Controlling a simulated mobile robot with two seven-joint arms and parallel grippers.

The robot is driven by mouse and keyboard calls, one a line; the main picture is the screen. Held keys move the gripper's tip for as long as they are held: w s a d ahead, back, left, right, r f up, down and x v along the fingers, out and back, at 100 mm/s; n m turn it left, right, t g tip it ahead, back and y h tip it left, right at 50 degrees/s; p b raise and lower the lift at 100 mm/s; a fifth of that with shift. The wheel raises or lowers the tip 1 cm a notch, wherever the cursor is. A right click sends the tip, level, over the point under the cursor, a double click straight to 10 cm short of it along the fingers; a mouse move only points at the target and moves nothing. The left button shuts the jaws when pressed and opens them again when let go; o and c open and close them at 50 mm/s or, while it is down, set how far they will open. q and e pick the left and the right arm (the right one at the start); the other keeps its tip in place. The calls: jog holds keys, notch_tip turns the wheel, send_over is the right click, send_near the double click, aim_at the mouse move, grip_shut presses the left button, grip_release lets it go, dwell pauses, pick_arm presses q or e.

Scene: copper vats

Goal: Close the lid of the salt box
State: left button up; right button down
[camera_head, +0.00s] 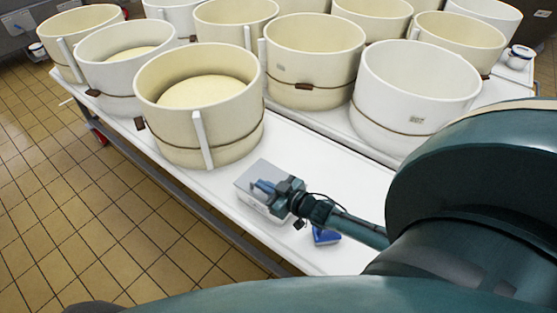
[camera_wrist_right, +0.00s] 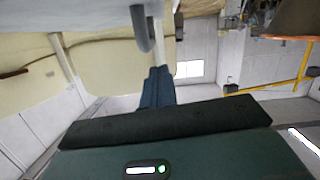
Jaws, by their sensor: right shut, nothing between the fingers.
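The salt box (camera_head: 250,200) is a small pale box at the table's front edge in the head view, in front of the nearest cream mould. Its grey lid (camera_head: 256,170) shows as a flat panel over the top. I cannot tell whether it sits fully down. My right gripper (camera_head: 264,187) is over the lid, its blue fingers together and empty, and it hides part of the box. I cannot tell if the fingers touch the lid. The fingers also show in the right wrist view (camera_wrist_right: 158,86), where I cannot make out the box. My left gripper is not in view.
A small blue item (camera_head: 326,236) lies on the white table (camera_head: 340,185) beside my right forearm. Several large round moulds, such as the cream one (camera_head: 175,125) and the white one (camera_head: 410,95), fill the table behind the box. Tiled floor (camera_head: 120,235) lies to the left.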

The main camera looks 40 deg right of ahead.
jog(key=r, duration=0.1)
jog(key=r+p, duration=0.1)
jog(key=shift+a+r, duration=0.2)
jog(key=shift+r, duration=0.2)
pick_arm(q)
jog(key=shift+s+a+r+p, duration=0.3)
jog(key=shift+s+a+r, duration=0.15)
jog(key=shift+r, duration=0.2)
pick_arm(e)
jog(key=v, duration=1)
jog(key=shift+s+a+f, duration=0.15)
jog(key=shift+f, duration=0.2)
